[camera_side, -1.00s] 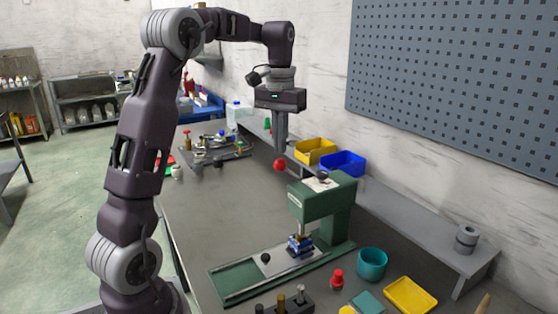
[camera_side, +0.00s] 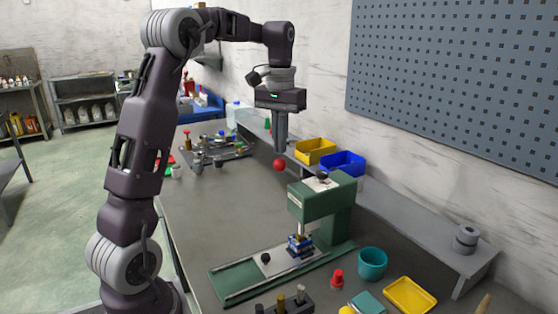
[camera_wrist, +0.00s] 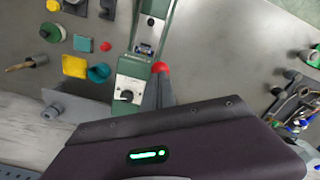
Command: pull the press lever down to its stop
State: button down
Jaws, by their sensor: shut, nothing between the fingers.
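The green press (camera_side: 322,203) stands on the grey workbench, with a blue part (camera_side: 300,245) under its ram and a long green base running toward the front left. The lever's red ball knob (camera_side: 280,165) is up beside the press head. The lever's rod is not clearly visible. My gripper (camera_side: 280,152) points down with its fingers shut and empty, its tips just above or at the knob; I cannot tell if they touch. In the wrist view, the knob (camera_wrist: 160,67) shows at the tips of the closed fingers (camera_wrist: 157,88), beside the press head (camera_wrist: 130,84).
Yellow (camera_side: 316,150) and blue (camera_side: 343,163) bins stand behind the press. A teal cup (camera_side: 372,262), a red piece (camera_side: 337,279) and a yellow tray (camera_side: 410,295) lie to its right. Clutter (camera_side: 215,150) sits at the far left; the bench left of the press is clear.

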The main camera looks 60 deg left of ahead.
aim_at(277, 160)
jog(key=shift+f, duration=0.2)
jog(key=shift+f, duration=0.8)
jog(key=shift+s+f, duration=0.4)
